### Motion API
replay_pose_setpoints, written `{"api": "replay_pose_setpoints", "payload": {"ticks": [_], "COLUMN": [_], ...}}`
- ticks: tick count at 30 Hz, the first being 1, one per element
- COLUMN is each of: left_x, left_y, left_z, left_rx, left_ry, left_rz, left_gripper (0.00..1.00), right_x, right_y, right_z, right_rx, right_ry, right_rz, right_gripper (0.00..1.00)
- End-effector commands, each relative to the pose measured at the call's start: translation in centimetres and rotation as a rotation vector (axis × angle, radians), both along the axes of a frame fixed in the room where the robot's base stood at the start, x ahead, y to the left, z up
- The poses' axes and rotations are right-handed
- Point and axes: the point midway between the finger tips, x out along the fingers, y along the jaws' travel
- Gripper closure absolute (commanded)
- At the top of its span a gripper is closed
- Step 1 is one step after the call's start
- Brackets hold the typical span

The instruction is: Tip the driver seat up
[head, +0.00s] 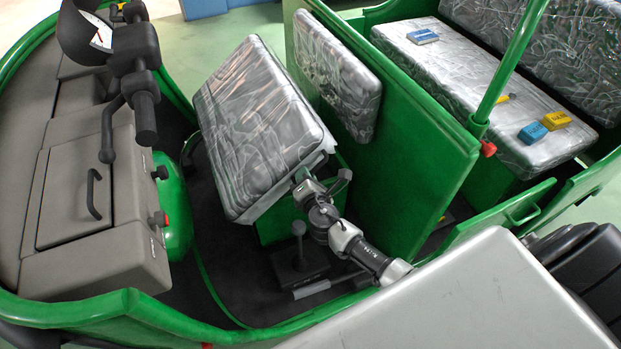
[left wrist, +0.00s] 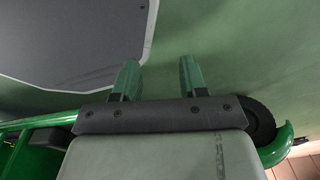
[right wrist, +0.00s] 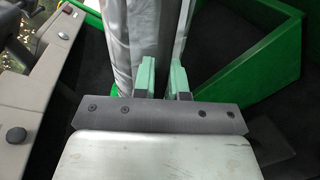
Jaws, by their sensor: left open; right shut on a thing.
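The driver seat (head: 255,125), a cushion in shiny silver wrap, is tilted up over its green seat box (head: 277,222), its right side raised. My right gripper (head: 328,160) is shut on the seat's raised right edge. In the right wrist view, the fingers of my right gripper (right wrist: 158,78) are on either side of a dark strip of the driver seat (right wrist: 120,45) beside its grey wrap; the exact contact is partly hidden. My left gripper (left wrist: 160,80) shows only in the left wrist view, open and empty above a green floor.
The grey dashboard (head: 105,200) and black handlebar (head: 140,75) stand left of the seat. A green partition (head: 420,140) with a silver backrest (head: 340,75) is close on the right. Blue and yellow boxes (head: 545,127) lie on the rear bench (head: 470,80). A black lever (head: 299,245) stands below the seat.

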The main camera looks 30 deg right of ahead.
Motion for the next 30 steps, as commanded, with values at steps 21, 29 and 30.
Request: {"api": "replay_pose_setpoints", "payload": {"ticks": [21, 29, 30], "left_x": [0.4, 0.3, 0.2], "left_y": [-1.4, -1.1, -1.0], "left_z": [3.7, 3.3, 3.2], "left_rx": [-0.019, -0.014, -0.014], "left_ry": [-0.007, -0.005, -0.004], "left_rz": [0.000, -0.001, 0.000], "left_gripper": [0.57, 0.57, 0.57], "right_x": [1.0, 1.1, 1.1], "right_y": [14.5, 17.6, 17.9], "right_z": [7.0, 7.1, 7.1], "right_rx": [-0.624, -0.748, -0.759], "right_ry": [0.030, 0.038, 0.039], "right_rz": [0.002, 0.002, 0.003], "right_gripper": [1.00, 1.00, 1.00]}}
